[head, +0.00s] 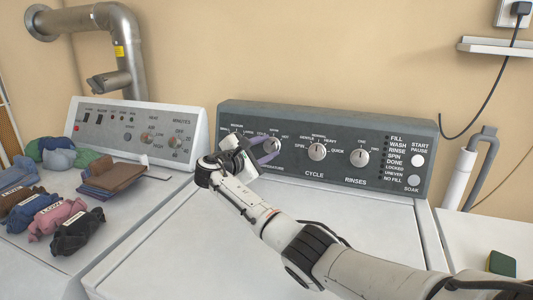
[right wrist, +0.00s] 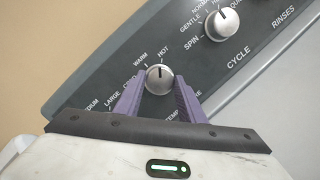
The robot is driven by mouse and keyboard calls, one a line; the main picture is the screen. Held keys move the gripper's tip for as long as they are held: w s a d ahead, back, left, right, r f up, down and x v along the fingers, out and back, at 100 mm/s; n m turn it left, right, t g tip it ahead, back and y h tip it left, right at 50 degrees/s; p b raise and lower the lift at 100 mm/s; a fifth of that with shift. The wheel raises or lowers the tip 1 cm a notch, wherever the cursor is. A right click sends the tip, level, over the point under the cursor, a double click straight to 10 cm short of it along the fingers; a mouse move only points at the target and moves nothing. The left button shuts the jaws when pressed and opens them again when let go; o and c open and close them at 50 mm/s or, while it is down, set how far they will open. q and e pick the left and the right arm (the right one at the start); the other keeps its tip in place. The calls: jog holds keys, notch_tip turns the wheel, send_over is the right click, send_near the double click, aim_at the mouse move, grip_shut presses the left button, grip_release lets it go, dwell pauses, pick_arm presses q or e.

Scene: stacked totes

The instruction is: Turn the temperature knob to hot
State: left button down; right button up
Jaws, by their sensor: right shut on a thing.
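The temperature knob (head: 272,146) is a small silver dial on the dark washer panel (head: 400,187), left of the cycle knob. My right gripper (head: 268,152) reaches it with purple fingers. In the right wrist view the temperature knob (right wrist: 160,80) sits between the two fingertips of my right gripper (right wrist: 158,92), which is shut on its sides. The knob's dark pointer mark points up in that view, toward the HOT label (right wrist: 164,53), with WARM (right wrist: 140,58) to its left. The fingers and wrist hide part of the lettering below the knob. My left gripper is not in view.
The cycle knob (head: 318,151) and rinses knob (head: 359,157) are to the right on the same panel. The washer lid (head: 200,235) is clear apart from my arm. Folded and rolled clothes (head: 58,218) lie on the left machine. A green sponge (head: 501,263) is at right.

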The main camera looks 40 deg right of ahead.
jog(key=shift+m+y+b, duration=0.3)
jog(key=shift+m, duration=0.9)
jog(key=o, duration=1)
jog(key=shift+a, duration=0.15)
jog(key=v, duration=1)
jog(key=shift+w+a, duration=0.1)
